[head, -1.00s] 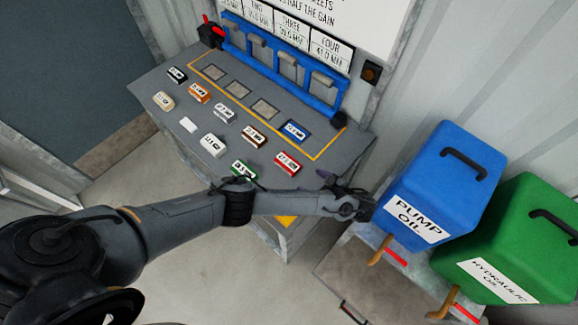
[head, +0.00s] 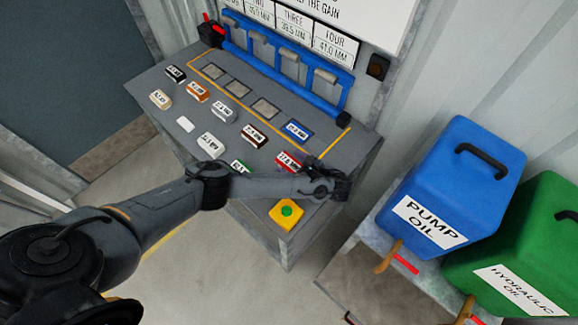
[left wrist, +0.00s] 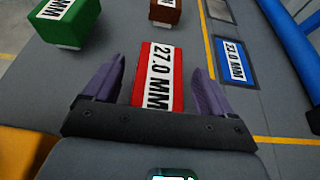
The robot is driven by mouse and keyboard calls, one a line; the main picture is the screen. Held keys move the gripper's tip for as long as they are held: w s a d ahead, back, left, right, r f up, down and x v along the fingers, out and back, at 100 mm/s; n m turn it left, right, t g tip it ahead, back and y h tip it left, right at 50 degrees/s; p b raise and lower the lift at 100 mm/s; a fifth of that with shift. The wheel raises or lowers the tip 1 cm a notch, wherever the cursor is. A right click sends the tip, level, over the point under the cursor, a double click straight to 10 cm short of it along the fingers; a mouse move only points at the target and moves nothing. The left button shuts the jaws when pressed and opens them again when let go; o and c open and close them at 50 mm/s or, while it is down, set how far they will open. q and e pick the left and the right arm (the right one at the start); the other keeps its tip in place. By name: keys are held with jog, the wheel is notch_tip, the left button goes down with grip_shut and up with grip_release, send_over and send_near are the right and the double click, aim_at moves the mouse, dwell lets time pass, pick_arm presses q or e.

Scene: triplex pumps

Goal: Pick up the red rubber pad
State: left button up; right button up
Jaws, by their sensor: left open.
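The red rubber pad (head: 287,161) lies on the grey bench top near its front right, partly covered by my left arm in the head view. In the left wrist view the red pad (left wrist: 158,77), labelled 27.0 MM, shows between the two fingers of my left gripper (left wrist: 160,82). The fingers are apart, one on each side of the pad in the picture, and its near end is hidden by the gripper body. I cannot tell how far above the pad the fingers are. In the head view the left gripper (head: 338,186) is at the bench's right front edge. My right gripper is not in view.
A green pad (left wrist: 67,22), a brown pad (left wrist: 165,11) and a blue pad (left wrist: 234,62) lie around the red one. A blue frame (head: 290,65) stands along the back. A yellow box with a green button (head: 286,212) sits at the front. Oil tanks (head: 455,190) stand right.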

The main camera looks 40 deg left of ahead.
pick_arm(q)
jog(key=shift+x, duration=0.75)
jog(key=c, duration=1.1)
jog(key=shift+c, duration=0.2)
jog(key=shift+r, duration=0.2)
